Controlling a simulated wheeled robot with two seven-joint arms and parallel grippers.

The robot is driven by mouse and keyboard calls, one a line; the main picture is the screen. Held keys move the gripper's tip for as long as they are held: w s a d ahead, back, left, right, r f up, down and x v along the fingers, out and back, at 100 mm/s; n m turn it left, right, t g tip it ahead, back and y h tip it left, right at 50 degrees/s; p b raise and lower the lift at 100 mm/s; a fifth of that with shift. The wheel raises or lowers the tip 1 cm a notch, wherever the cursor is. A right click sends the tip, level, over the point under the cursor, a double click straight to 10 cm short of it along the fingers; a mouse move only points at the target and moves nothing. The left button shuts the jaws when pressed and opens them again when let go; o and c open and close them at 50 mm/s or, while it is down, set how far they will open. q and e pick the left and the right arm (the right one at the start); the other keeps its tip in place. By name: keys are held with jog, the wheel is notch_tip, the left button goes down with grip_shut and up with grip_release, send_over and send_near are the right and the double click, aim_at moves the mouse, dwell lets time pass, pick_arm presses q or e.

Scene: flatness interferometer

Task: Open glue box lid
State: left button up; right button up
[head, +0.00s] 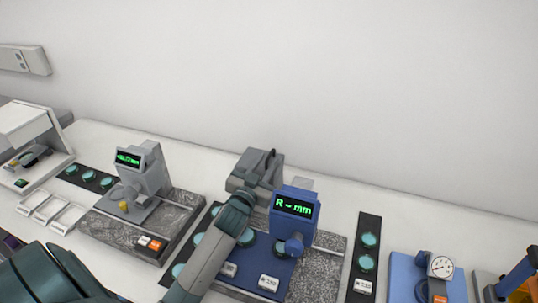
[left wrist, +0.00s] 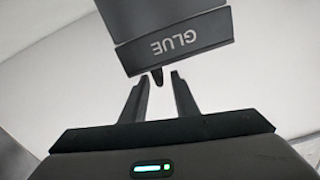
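The glue box (left wrist: 172,30) fills the top middle of the left wrist view. It is dark grey, with "GLUE" upside down on its front band and a small dark tab (left wrist: 157,77) on the near edge. My left gripper (left wrist: 158,78) is open. Its two fingers stand on either side of the tab, with gaps visible. In the head view my left gripper (head: 264,163) is at the back of the bench, behind the blue gauge. I cannot pick out the glue box clearly there. The lid looks shut. My right gripper is not in view.
The blue gauge (head: 294,207) with a green display stands close to my left arm. A grey gauge (head: 145,170) stands to the left on a stone plate. A black strip of teal discs (head: 368,255) and a dial gauge (head: 440,265) are right. The white wall is behind.

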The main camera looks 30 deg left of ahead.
pick_arm(q)
jog(key=shift+p+x, duration=0.3)
jog(key=shift+x, duration=1.15)
grip_shut()
